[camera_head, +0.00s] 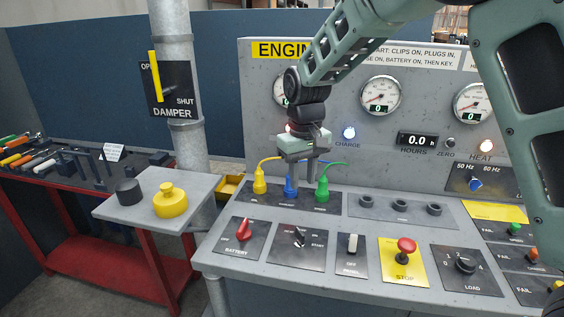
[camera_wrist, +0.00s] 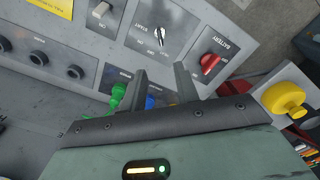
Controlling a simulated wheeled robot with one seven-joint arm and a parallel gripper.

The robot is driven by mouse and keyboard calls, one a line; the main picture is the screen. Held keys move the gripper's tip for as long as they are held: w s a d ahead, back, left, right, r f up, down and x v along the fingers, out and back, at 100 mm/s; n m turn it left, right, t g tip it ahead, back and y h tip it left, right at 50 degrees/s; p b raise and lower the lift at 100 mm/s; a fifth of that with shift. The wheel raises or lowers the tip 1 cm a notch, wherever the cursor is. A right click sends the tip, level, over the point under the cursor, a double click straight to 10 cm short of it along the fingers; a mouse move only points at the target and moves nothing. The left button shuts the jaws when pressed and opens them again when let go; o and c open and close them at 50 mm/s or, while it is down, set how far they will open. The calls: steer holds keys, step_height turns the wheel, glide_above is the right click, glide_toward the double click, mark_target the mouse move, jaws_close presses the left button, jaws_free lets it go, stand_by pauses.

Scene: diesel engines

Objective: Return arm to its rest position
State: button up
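My gripper (camera_head: 300,172) is over the plug row of the engine console. In the wrist view its two fingers (camera_wrist: 160,75) stand apart with nothing held between them. Yellow (camera_head: 260,182), blue (camera_head: 291,186) and green (camera_head: 322,187) plugs stand upright in the row of sockets, with cables of matching colours behind them. The gripper hangs close to the blue plug and partly hides it; I cannot tell whether they touch. In the wrist view, the green plug (camera_wrist: 118,92) and blue plug (camera_wrist: 150,102) show near the finger bases. My arm crosses the upper right of the head view.
The console carries a red battery switch (camera_head: 243,230), a stop button (camera_head: 406,246) and a load knob (camera_head: 466,262). Gauges and lit lamps line the upright panel behind. A side shelf (camera_head: 140,212) holds a yellow knob-topped piece (camera_head: 168,200). A pipe and red tool bench stand left.

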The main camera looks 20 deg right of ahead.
steer(key=s+a+r+n+y, duration=0.1)
steer(key=s+a, duration=0.2)
steer(key=s, duration=0.5)
steer(key=s+a+r+n, duration=0.1)
steer(key=s+a, duration=0.3)
steer(key=s, duration=0.3)
steer(key=s+f+n, duration=0.1)
steer(key=s+n, duration=0.2)
steer(key=s, duration=1.3)
steer(key=shift+s+d+f, duration=0.2)
steer(key=shift+d+f, duration=0.05)
steer(key=shift+d, duration=0.2)
steer(key=shift+w, duration=0.1)
